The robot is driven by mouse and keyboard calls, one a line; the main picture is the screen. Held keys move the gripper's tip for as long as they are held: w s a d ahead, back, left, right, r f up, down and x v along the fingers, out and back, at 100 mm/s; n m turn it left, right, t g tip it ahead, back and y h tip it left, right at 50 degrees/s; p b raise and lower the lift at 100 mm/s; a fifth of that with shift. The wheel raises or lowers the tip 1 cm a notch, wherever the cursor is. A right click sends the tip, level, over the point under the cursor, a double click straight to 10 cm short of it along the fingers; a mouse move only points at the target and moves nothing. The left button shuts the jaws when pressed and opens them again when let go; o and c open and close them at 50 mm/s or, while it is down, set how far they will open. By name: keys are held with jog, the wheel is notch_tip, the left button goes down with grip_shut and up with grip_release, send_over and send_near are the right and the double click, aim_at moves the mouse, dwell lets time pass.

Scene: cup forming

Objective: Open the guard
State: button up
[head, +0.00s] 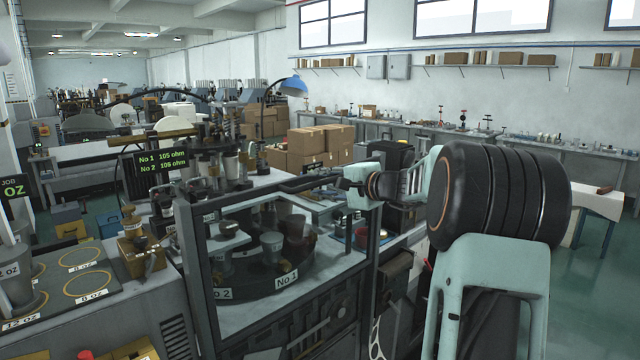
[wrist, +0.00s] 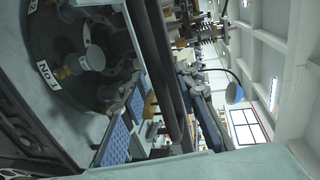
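The guard (head: 190,262) is a dark-framed clear panel in front of the round turret (head: 262,285), in the head view. It stands upright and looks closed across the machine's front. Behind it show metal cups and the labels "No 1" and "No 2". My gripper (head: 308,183) is at the guard's top edge, towards its right side, reaching in from the right. Its dark fingers blend with the dark rail, so contact and finger opening cannot be made out. The wrist view shows the turret (wrist: 75,62) sideways at upper left, beside long dark bars.
A cup station (head: 85,262) with ring marks is at left. A resistance display (head: 162,160) stands behind the guard's left side. Cardboard boxes (head: 318,143) are stacked behind the machine. A blue lamp (head: 293,86) hangs above. Open green floor (head: 595,285) lies at right.

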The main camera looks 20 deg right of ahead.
grip_shut()
